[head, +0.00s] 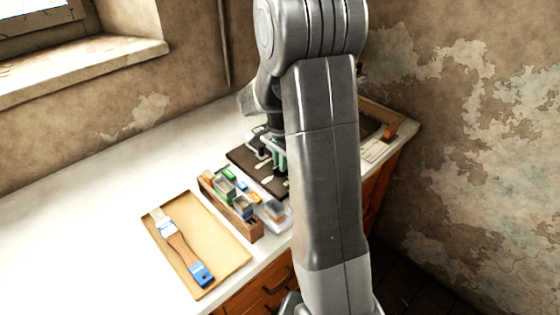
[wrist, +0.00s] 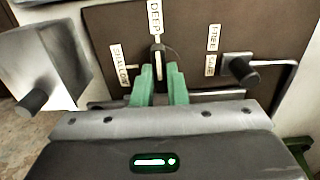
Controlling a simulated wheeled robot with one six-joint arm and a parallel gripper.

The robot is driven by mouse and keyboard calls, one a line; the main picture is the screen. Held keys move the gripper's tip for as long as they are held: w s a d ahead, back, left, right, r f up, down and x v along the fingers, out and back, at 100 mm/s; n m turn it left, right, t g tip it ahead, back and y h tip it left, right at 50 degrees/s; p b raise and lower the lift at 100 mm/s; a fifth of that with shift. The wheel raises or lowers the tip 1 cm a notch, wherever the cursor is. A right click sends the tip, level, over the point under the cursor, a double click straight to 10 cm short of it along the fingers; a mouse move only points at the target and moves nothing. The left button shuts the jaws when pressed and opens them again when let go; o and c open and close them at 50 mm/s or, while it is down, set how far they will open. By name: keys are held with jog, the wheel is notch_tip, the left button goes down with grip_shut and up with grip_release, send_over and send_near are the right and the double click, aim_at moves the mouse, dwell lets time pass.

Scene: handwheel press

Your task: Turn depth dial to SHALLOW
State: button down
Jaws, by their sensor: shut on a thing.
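The depth dial (wrist: 158,52) is on a dark brown panel in the wrist view, with its pointer upright toward the DEEP label (wrist: 154,17). The SHALLOW label (wrist: 119,65) is to the left of the dial. My gripper (wrist: 158,76) has green fingers, one on each side of the dial's lower part, and is shut on it. In the head view my gripper (head: 280,157) is partly hidden behind my arm, and the dial cannot be made out there.
A black knob (wrist: 240,70) is right of the dial, near the FREE label (wrist: 213,37). A grey block (wrist: 42,62) with a dark knob is at the left. On the bench, a tray (head: 232,258) holds a brush; a wooden box (head: 240,226) holds several small items.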

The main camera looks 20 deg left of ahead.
jog(key=shift+n, duration=0.3)
jog(key=n, duration=0.3)
jog(key=shift+n+p, duration=0.3)
jog(key=shift+p, duration=0.05)
jog(key=n, duration=0.4)
jog(key=shift+n, duration=0.3)
jog(key=n, duration=0.4)
jog(key=shift+n+p, duration=0.3)
jog(key=shift+p, duration=0.1)
jog(key=shift+n, duration=2.2)
jog(key=c, duration=1.4)
grip_release()
jog(key=shift+c, duration=0.2)
